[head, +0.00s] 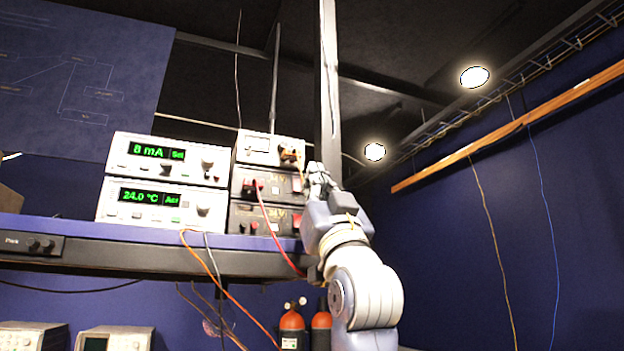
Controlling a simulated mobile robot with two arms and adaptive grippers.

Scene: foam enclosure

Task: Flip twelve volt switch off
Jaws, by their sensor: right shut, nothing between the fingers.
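A stack of three small power supply units stands on the shelf. The top one (257,147) is light-fronted with a meter. My right gripper (318,178) is shut and empty, just right of the middle unit; contact cannot be told. My left gripper is out of view.
Two instruments with green displays, 8 mA (163,156) and 24.0 °C (158,200), stand left of the stack. A red cable (275,228) and an orange cable (213,283) hang over the shelf edge (150,260).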

